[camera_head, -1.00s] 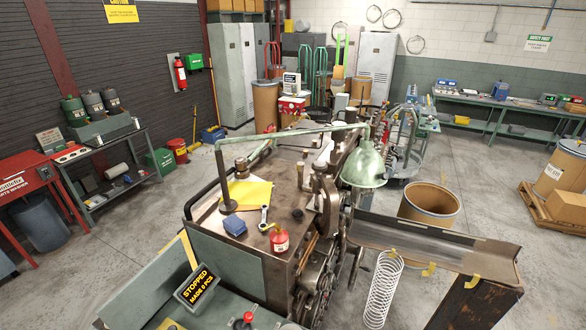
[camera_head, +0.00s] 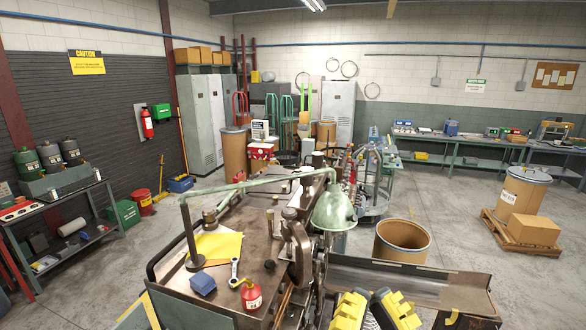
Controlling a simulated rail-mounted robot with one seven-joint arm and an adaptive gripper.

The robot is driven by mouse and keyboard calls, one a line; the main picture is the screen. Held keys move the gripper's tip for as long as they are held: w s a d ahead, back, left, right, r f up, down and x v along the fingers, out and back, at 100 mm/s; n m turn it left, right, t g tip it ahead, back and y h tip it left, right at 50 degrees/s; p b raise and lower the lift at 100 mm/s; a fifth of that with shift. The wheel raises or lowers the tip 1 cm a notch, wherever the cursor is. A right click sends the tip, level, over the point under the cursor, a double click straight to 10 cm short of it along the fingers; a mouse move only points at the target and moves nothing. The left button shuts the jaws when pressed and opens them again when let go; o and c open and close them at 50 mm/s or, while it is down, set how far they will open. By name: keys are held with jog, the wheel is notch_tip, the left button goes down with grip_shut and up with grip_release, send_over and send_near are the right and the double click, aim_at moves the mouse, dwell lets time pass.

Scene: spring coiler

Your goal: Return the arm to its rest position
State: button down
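My gripper (camera_head: 374,308), with yellow and black finger parts, shows at the bottom edge, right of centre. It is in front of the metal trough of the coiler. Its lower part is cut off by the frame, and I cannot tell how far apart the fingertips are. I see nothing held in it. The spring coiler (camera_head: 296,250) stands in the centre, with a green lamp (camera_head: 334,209) over it. The trough (camera_head: 415,283) runs off to its right.
An open brown drum (camera_head: 402,243) stands behind the trough. The floor (camera_head: 450,215) at right is mostly clear.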

jog(key=shift+w+d+f+g+h, duration=0.2)
jog(key=shift+w+f+g, duration=0.1)
jog(key=shift+f, duration=0.3)
jog(key=shift+w+d+f+g+h, duration=0.1)
jog(key=shift+w+f+g+h, duration=0.15)
jog(key=shift+f, duration=0.3)
jog(key=c, duration=1.8)
grip_release()
